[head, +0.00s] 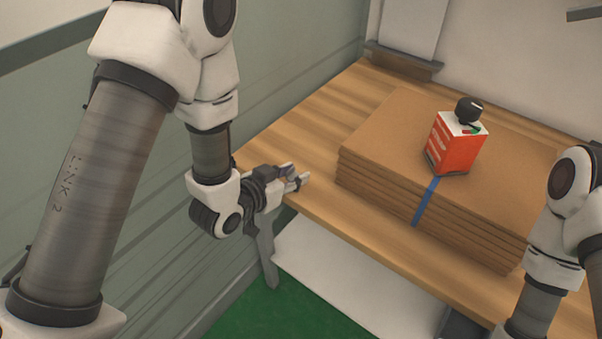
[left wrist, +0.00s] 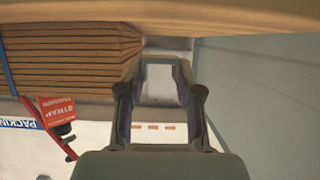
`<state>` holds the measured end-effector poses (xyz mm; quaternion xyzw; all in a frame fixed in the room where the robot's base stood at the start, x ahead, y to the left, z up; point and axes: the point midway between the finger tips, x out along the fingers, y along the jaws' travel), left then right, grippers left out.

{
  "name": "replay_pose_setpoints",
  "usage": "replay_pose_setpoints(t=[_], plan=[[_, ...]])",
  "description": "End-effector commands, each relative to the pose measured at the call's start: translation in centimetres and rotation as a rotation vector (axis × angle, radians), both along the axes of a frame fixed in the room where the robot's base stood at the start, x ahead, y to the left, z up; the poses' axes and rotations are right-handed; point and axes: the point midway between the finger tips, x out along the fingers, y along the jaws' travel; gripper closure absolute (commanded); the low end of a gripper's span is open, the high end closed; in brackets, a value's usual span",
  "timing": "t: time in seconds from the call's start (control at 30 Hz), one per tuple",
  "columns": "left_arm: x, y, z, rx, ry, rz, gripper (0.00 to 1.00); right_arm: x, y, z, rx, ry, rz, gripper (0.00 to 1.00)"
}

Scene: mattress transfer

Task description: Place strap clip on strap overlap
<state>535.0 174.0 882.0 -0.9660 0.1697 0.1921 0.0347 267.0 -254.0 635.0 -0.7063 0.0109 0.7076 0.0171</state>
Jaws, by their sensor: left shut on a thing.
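My left gripper (head: 298,180) is beside the left end of the cardboard stack, near the table's left front edge. In the left wrist view (left wrist: 160,105) its fingers are shut on a small light grey piece (left wrist: 160,82), which looks like the strap clip. The clip is too small to make out in the head view. A blue strap (head: 426,200) runs down the front face of the cardboard stack (head: 380,135). The red and white box (head: 455,148) with a black knob stands on top, over the strap's line. The strap overlap is not visible. My right gripper is out of view.
The wooden table (head: 320,125) carries the stack and has bare wood at the left and front. A green-grey wall (head: 290,70) stands at the left. A sign with "PACKIN" lettering (left wrist: 22,124) shows in the left wrist view.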

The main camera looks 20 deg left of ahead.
Motion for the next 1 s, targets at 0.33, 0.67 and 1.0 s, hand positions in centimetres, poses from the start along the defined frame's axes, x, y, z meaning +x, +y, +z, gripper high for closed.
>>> replay_pose_setpoints(t=[0.33, 0.67, 1.0], plan=[[6.9, 0.5, -0.1, 0.0, -0.001, 0.0, 0.89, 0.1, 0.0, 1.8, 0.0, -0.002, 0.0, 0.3], [8.0, 0.6, -3.5, 0.0, 0.0, 0.0, 0.89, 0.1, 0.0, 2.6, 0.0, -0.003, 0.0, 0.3], [8.0, 0.6, -3.9, 0.0, 0.0, 0.0, 0.51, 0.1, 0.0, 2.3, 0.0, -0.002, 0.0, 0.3]])
